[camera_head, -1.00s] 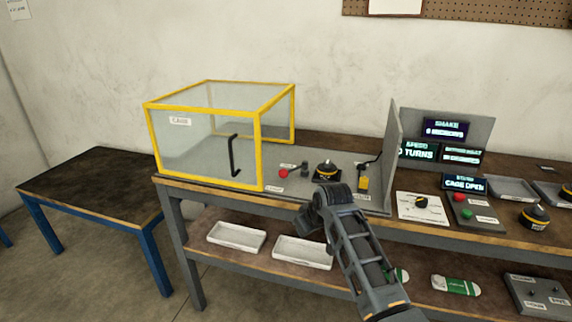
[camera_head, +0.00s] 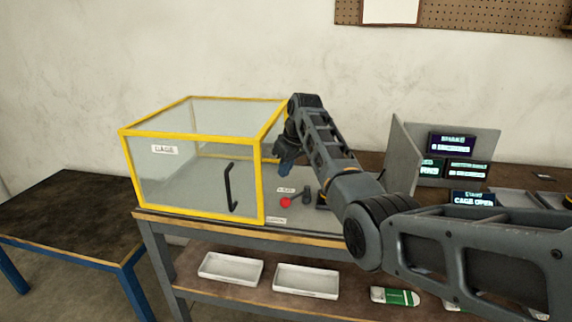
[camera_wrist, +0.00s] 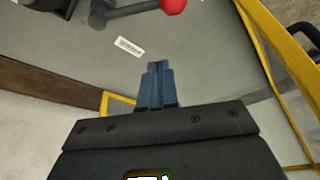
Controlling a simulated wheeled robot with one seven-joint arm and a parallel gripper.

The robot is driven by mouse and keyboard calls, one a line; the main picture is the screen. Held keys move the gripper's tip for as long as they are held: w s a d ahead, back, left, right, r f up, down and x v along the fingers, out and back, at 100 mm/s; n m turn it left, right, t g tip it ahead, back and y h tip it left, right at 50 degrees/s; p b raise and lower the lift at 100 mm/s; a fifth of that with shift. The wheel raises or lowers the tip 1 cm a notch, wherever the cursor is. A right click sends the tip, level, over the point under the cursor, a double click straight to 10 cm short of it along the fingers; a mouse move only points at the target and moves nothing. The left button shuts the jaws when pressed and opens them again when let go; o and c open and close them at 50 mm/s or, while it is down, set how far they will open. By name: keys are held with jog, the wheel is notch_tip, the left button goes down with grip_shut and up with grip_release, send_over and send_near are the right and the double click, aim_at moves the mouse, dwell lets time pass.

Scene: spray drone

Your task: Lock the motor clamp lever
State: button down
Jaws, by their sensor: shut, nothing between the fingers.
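The clamp lever (camera_head: 298,198) is a short dark arm with a red ball knob (camera_head: 286,202) on the grey bench plate, just right of the yellow-framed cage. The knob points left and toward the front. In the wrist view the red knob (camera_wrist: 173,5) and lever arm (camera_wrist: 135,9) show at the top edge, partly cut off. My gripper (camera_head: 284,172) is above the plate behind the lever, beside the cage, apart from the knob. Its blue fingers (camera_wrist: 158,68) are together and empty. The motor beside the lever is mostly hidden by my arm.
The clear cage (camera_head: 195,172) with yellow edges and a black handle (camera_head: 229,188) stands close left of my gripper. A grey upright panel (camera_head: 402,150) and lit screens (camera_head: 452,146) stand right. White trays (camera_head: 231,268) lie on the lower shelf.

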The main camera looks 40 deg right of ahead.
aim_at(295, 196)
jog(key=x, duration=0.6)
jog(key=shift+f, duration=0.1)
jog(key=shift+s+p, duration=0.55)
jog(key=shift+s, duration=0.15)
jog(key=shift+s+f+p, duration=0.15)
jog(key=shift+s+p, duration=0.2)
jog(key=shift+s, duration=0.3)
jog(key=shift+s+f+p, duration=0.2)
jog(key=shift+s+p, duration=0.1)
jog(key=shift+s, duration=0.35)
